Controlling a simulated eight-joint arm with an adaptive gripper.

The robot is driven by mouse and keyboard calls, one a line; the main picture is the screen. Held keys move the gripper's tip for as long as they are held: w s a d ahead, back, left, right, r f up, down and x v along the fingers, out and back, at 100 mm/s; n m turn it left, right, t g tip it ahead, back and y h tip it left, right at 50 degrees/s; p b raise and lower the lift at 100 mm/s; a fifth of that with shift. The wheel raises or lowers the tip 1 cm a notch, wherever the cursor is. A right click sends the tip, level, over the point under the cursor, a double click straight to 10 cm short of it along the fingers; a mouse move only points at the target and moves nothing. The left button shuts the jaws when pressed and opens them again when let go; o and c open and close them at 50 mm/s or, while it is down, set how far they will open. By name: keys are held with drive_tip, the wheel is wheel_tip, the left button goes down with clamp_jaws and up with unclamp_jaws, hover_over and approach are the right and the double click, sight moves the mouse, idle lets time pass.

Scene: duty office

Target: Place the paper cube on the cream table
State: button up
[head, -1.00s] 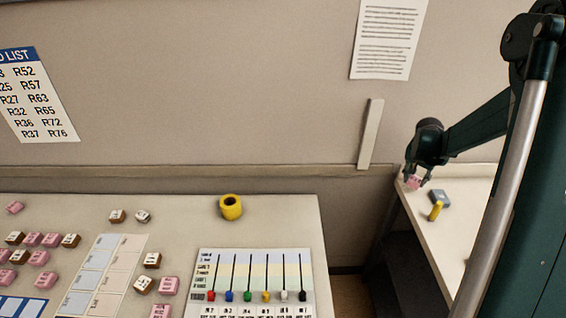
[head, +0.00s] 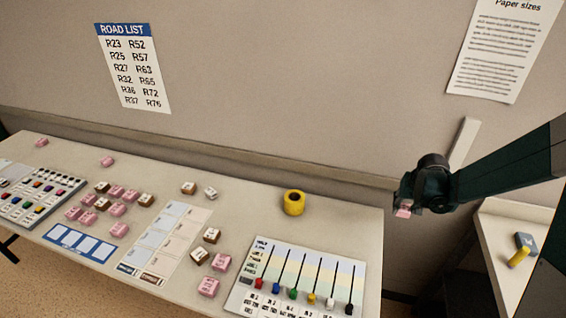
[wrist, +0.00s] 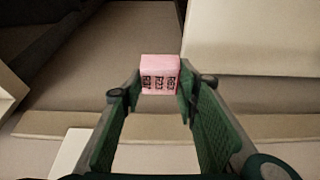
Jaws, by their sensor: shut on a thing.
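My gripper (head: 405,207) is shut on a pink cube with dark printed lettering (head: 403,212). In the wrist view the cube (wrist: 160,76) sits between the fingertips of my gripper (wrist: 160,88), with its lettered face towards the camera. In the head view the cube is held in the air, just right of the right end of the long cream table (head: 345,222), near the wall. The rest of the cube is hidden by the fingers.
A yellow ring-shaped roll (head: 293,202) stands near the table's back right. A slider chart (head: 300,275) lies at its front right. Several pink and brown cubes lie further left. A pale side table (head: 500,235) at right holds a blue-grey block (head: 525,242) and a yellow cylinder (head: 518,257).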

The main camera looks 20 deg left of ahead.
drive_tip(key=s+a+n+y, duration=0.25)
drive_tip(key=a+n, duration=0.25)
drive_tip(key=a, duration=1.4)
drive_tip(key=r+n+g+y+b, duration=0.15)
drive_tip(key=n+g, duration=0.25)
drive_tip(key=n, duration=0.9)
hover_over(231, 244)
drive_tip(key=d, duration=0.2)
drive_tip(key=shift+a+b, duration=0.2)
drive_tip(key=shift+b, duration=0.15)
drive_tip(key=shift+f, duration=0.15)
drive_tip(key=shift+f+b, duration=0.45)
drive_tip(key=shift+f, duration=2.6)
drive_tip(key=shift+f+b, duration=0.3)
drive_tip(key=shift+f, duration=1.55)
